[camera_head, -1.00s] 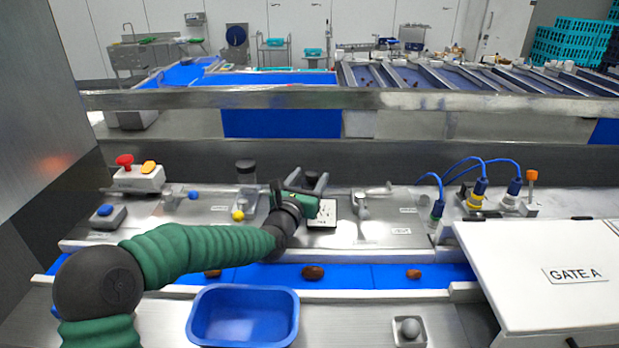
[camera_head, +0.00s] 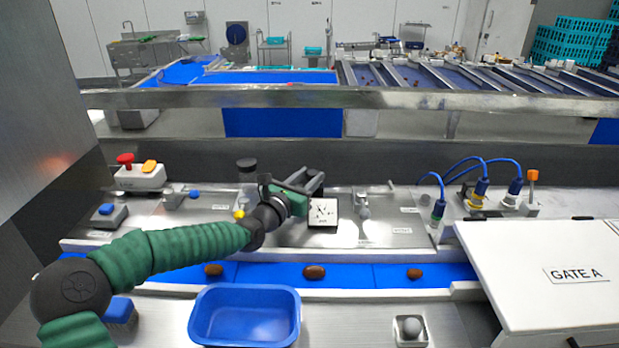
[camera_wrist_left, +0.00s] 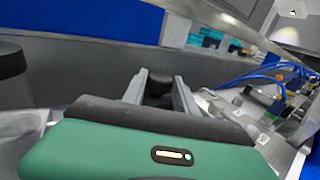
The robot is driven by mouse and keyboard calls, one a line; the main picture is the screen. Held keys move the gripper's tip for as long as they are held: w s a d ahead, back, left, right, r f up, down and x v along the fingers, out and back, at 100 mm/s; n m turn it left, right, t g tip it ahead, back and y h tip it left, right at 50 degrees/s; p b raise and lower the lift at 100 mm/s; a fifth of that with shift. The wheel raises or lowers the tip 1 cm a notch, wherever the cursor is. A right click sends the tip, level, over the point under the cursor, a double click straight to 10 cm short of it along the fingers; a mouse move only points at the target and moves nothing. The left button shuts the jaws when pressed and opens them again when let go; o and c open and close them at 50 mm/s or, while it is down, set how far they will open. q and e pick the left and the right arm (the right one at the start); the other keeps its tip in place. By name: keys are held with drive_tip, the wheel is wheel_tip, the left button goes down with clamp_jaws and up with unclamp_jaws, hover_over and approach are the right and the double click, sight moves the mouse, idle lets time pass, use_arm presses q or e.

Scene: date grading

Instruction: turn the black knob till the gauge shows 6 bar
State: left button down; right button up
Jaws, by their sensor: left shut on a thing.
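My left gripper (camera_head: 312,182) reaches over the steel panel behind the belt, just behind the gauge. In the left wrist view its two grey fingers are shut on the black knob (camera_wrist_left: 158,86), one on each side. In the head view the fingers largely hide the knob. The white square gauge (camera_head: 323,212) stands just in front of the gripper. Its dark needle shows, but the scale is too small to read. My right gripper is in neither view.
A black-capped post (camera_head: 246,170) stands left of the gripper, and a small metal lever (camera_head: 363,208) stands right of the gauge. A blue tray (camera_head: 245,316) sits in front of the blue belt, which carries several dates. A white GATE A cover (camera_head: 540,265) fills the right.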

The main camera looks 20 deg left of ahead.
use_arm(q)
drive_tip(key=shift+a+f+m+g+h+p, duration=0.1)
drive_tip(key=shift+m+g+h+p, duration=0.3)
drive_tip(key=shift+h, duration=0.7)
drive_tip(key=shift+m+h, duration=0.6)
drive_tip(key=shift+a+g, duration=0.15)
drive_tip(key=shift+g, duration=0.15)
drive_tip(key=shift+m, duration=0.3)
drive_tip(key=c, duration=1)
unclamp_jaws()
drive_tip(key=shift+a, duration=0.1)
drive_tip(key=shift+o, duration=0.2)
